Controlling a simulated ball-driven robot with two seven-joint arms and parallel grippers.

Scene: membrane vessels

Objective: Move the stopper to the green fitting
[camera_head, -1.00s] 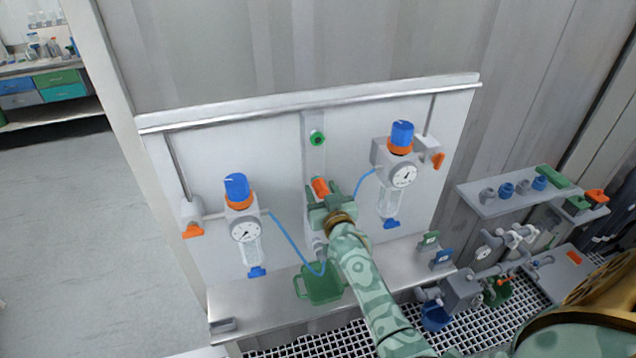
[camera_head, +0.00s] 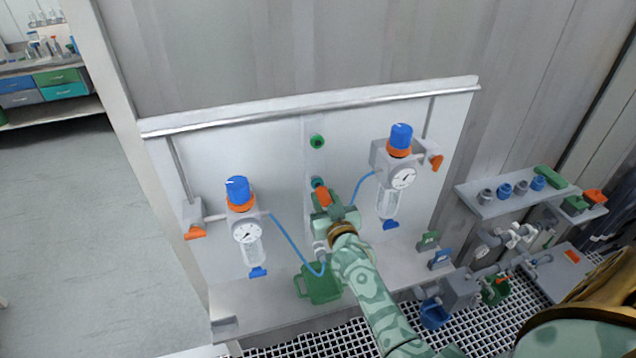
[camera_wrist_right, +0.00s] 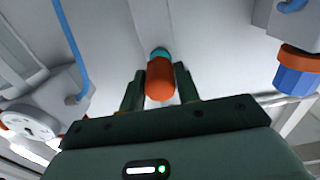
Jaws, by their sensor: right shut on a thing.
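The orange stopper (camera_head: 323,197) is held in my right gripper (camera_head: 323,204), whose jaws are shut on it in front of the panel's middle strip. In the right wrist view the stopper (camera_wrist_right: 160,78) sits between the two dark green fingers (camera_wrist_right: 160,88). A teal fitting (camera_head: 317,182) shows just beyond the stopper, and also in the wrist view (camera_wrist_right: 159,52). I cannot tell whether the stopper still touches it. The green fitting (camera_head: 317,142) is higher on the same strip, uncovered and above the gripper. My left gripper is not in view.
Gauge units with blue knobs and clear bowls stand left (camera_head: 246,232) and right (camera_head: 402,178), with a blue hose (camera_head: 290,243) between them. A shelf with small fittings (camera_head: 500,205) is at right.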

